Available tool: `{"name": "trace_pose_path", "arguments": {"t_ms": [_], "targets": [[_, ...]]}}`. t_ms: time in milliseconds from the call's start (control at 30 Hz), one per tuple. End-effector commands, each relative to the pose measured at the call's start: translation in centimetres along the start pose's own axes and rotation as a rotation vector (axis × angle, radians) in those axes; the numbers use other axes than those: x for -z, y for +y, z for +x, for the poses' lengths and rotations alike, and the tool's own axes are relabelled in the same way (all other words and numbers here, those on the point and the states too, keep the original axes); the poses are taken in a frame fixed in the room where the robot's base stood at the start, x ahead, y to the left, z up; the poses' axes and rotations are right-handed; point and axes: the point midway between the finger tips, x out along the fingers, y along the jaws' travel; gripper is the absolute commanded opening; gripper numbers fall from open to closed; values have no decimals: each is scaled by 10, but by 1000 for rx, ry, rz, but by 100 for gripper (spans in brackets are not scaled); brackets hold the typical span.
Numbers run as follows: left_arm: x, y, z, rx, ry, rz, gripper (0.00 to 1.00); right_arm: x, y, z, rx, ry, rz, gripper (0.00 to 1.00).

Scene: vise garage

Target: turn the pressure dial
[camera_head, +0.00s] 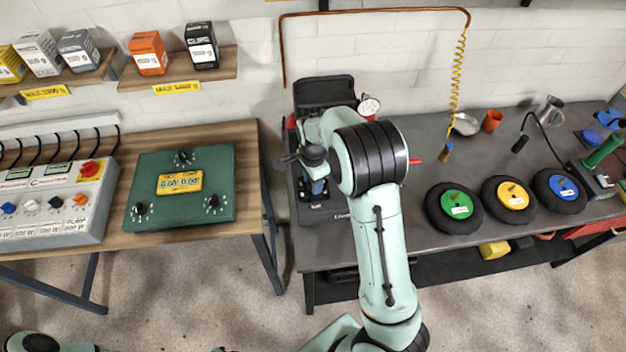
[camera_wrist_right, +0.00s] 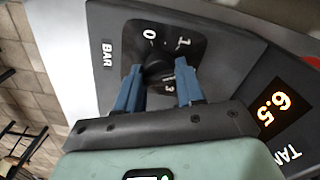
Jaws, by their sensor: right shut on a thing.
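The pressure dial (camera_wrist_right: 158,72) is a black knob on a dark square plate marked with 0, 1 and 3, beside the word BAR. My right gripper (camera_wrist_right: 160,85) has its two blue fingers on either side of the knob and is shut on it. In the head view my right gripper (camera_head: 317,180) reaches down at the dark compressor unit (camera_head: 322,213), and my arm hides the dial there. My left gripper is out of view.
A round gauge (camera_head: 369,105) stands behind my right arm. The grey bench (camera_head: 400,238) carries several tyre-like discs with coloured centres, a bowl and an orange cup (camera_head: 492,121). A green box (camera_head: 215,160) with knobs lies on the wooden table to the left. A yellow coiled hose (camera_head: 458,75) hangs down.

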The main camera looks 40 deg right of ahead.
Motion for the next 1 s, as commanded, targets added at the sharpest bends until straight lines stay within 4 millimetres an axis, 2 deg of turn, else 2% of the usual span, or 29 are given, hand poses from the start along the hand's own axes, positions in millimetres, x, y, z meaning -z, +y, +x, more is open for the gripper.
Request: {"name": "trace_pose_path", "arguments": {"t_ms": [133,167,200,233,533,667,1000], "targets": [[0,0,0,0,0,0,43,0,-1,-1,4,0,-1,7],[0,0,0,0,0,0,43,0,-1,-1,4,0,-1,44],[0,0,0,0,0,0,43,0,-1,-1,4,0,-1,57],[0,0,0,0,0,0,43,0,-1,-1,4,0,-1,62],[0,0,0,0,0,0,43,0,-1,-1,2,0,-2,62],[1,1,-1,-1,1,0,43,0,-2,-12,5,0,-2,62],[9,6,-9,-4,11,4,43,0,-2,-86,9,-1,-3,62]]}}
